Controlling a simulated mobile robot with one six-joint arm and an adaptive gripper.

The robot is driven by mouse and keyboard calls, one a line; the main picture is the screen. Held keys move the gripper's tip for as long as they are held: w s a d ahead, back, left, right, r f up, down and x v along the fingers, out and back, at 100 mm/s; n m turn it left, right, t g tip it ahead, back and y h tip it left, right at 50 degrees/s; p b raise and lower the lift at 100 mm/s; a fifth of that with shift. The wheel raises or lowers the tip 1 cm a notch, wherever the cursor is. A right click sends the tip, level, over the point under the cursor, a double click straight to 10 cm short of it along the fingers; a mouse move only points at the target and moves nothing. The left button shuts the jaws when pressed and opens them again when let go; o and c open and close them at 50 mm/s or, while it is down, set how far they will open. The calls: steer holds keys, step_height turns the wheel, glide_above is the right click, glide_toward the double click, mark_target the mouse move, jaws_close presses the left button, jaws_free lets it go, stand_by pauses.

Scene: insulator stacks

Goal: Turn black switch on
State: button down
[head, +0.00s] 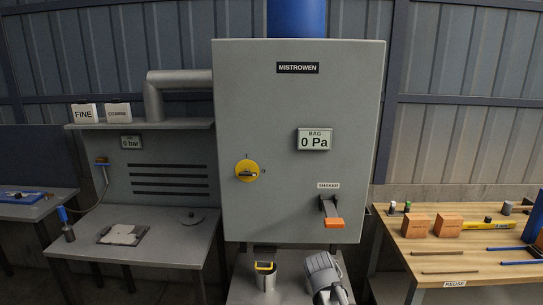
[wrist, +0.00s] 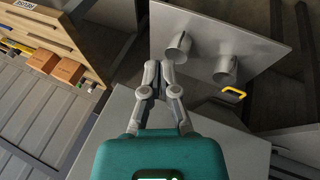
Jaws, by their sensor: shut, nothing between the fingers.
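The black switch (head: 247,174) is a small rotary handle on a round yellow plate, on the front of the tall grey cabinet (head: 270,110). Its handle lies roughly level. A small mark stands above the plate and another to its right. I do not make out the switch in the wrist view. My gripper (wrist: 159,66) is shut and empty, with its fingertips together, above a grey surface. A grey jointed part of my arm seems to show at the bottom of the head view, below and right of the switch; the fingers cannot be made out there.
A lever with an orange grip (head: 333,222) sticks out of the cabinet at lower right. Two metal cups stand on a grey plate (wrist: 260,45) beyond the fingertips. A wooden bench (head: 470,240) with orange blocks is at right, a grey bench (head: 160,252) at left.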

steer(key=w+a+r+n+t+h+p, duration=0.25)
steer(key=w+r+t, duration=0.35)
steer(key=w, duration=0.5)
steer(key=n+t+y+p, duration=0.3)
steer(key=n+t+y, duration=0.4)
steer(key=n, duration=0.7)
glide_toward(248, 173)
steer(key=d+f+t+h, duration=0.1)
steer(key=d+f, duration=0.3)
steer(key=shift+w+a+m, duration=0.15)
steer(key=shift+w+m, duration=0.1)
steer(key=shift+w, duration=0.2)
steer(key=shift+w, duration=0.2)
steer(key=shift+w, duration=3.3)
steer(key=shift+a+r, duration=0.25)
steer(key=shift+a, duration=0.15)
